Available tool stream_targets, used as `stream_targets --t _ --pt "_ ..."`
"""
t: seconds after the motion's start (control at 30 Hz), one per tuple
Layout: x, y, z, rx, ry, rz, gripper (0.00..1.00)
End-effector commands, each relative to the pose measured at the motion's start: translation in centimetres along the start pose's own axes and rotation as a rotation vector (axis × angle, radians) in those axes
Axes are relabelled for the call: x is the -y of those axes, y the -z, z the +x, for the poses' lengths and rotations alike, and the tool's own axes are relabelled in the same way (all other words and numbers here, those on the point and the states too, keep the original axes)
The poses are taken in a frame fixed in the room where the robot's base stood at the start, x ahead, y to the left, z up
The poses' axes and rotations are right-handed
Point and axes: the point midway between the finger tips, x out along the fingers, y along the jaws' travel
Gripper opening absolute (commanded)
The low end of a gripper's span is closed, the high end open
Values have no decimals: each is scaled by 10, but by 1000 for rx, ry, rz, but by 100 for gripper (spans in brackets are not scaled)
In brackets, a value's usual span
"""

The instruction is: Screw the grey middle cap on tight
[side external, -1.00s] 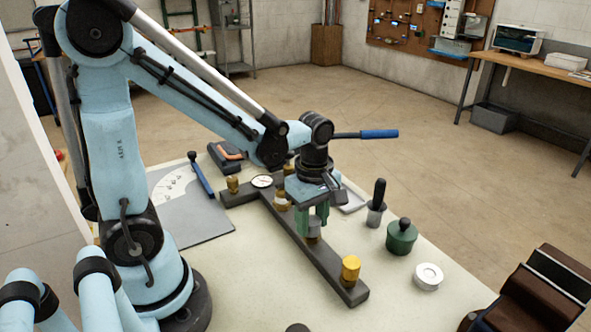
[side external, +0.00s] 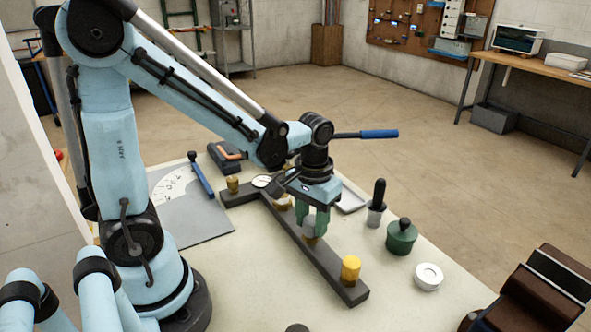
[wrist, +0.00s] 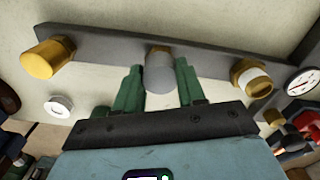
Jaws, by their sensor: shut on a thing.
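The grey middle cap (side external: 309,226) is at the middle of the dark manifold bar (side external: 322,263), over a brass-coloured fitting that shows just below it. In the wrist view the grey cap (wrist: 159,74) sits between two green fingers, end-on to the bar (wrist: 205,60). My gripper (side external: 310,219) points down from above and is shut on the cap; its fingers (wrist: 160,82) flank the cap in the wrist view. The fingers partly hide the cap's lower edge in the side view, so how closely it is seated cannot be told.
A yellow-brass cap (side external: 350,268) stands on the bar's near end; a brass fitting with a white band (wrist: 253,78) is on the other side. A gauge (side external: 262,181), green pot (side external: 401,237), black-handled tool (side external: 377,199) and white ring (side external: 428,276) stand nearby.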

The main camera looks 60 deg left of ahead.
Motion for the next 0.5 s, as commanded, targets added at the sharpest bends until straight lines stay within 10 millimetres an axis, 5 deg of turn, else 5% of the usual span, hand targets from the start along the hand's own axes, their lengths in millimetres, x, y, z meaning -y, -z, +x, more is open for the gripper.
stream_targets --t 0.5 --pt "0 0 0 0 1 676 0"
